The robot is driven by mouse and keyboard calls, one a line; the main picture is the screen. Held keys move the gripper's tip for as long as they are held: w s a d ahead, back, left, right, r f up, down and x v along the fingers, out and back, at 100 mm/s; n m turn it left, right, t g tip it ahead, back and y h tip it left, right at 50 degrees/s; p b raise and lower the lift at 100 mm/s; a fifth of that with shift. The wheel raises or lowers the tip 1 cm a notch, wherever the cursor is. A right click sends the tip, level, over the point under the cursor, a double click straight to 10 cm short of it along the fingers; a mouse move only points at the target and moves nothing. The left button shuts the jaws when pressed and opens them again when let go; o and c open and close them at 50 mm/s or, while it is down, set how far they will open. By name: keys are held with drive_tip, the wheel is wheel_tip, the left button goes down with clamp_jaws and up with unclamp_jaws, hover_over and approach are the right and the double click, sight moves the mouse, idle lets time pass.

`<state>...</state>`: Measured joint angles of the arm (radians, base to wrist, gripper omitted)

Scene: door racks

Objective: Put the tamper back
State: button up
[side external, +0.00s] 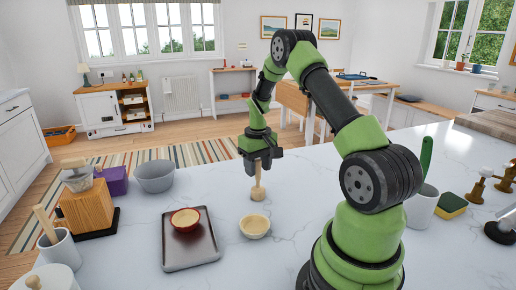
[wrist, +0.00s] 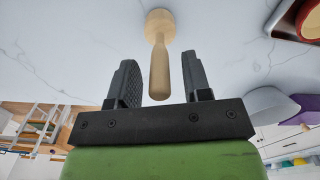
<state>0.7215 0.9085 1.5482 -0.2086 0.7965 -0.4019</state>
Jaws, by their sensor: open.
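The tamper (side external: 258,192) is pale wood with a round wide head and a slim handle. It stands head down and handle up on the white marble counter, behind the small cream bowl. My gripper (side external: 259,164) is above it, pointing down, around the upper handle. In the wrist view, the tamper (wrist: 159,70) has its handle between the two black fingers of my gripper (wrist: 160,62), with gaps on both sides. The fingers are open. The head shows beyond the fingertips, on the counter.
The cream bowl (side external: 255,226) is close in front of the tamper. A dark tray (side external: 191,254) holds a red bowl (side external: 185,219). A wooden block (side external: 87,208), purple box (side external: 113,180) and grey bowl (side external: 154,177) stand left. A grey cup (side external: 421,210) and sponge (side external: 451,206) are right.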

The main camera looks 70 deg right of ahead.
wheel_tip(320, 180, up, 11)
drive_tip(key=shift+f, duration=0.2)
drive_tip(key=s+a+r+n+t, duration=0.1)
drive_tip(key=a+r+t, duration=0.2)
drive_tip(key=a+r, duration=1)
drive_tip(key=s+a+n+t+y, duration=0.1)
drive_tip(key=s+a+t, duration=0.3)
drive_tip(key=s+a, duration=0.8)
drive_tip(key=shift+a+f+y, duration=0.35)
drive_tip(key=shift+a+y, duration=0.15)
drive_tip(key=shift+a, duration=0.45)
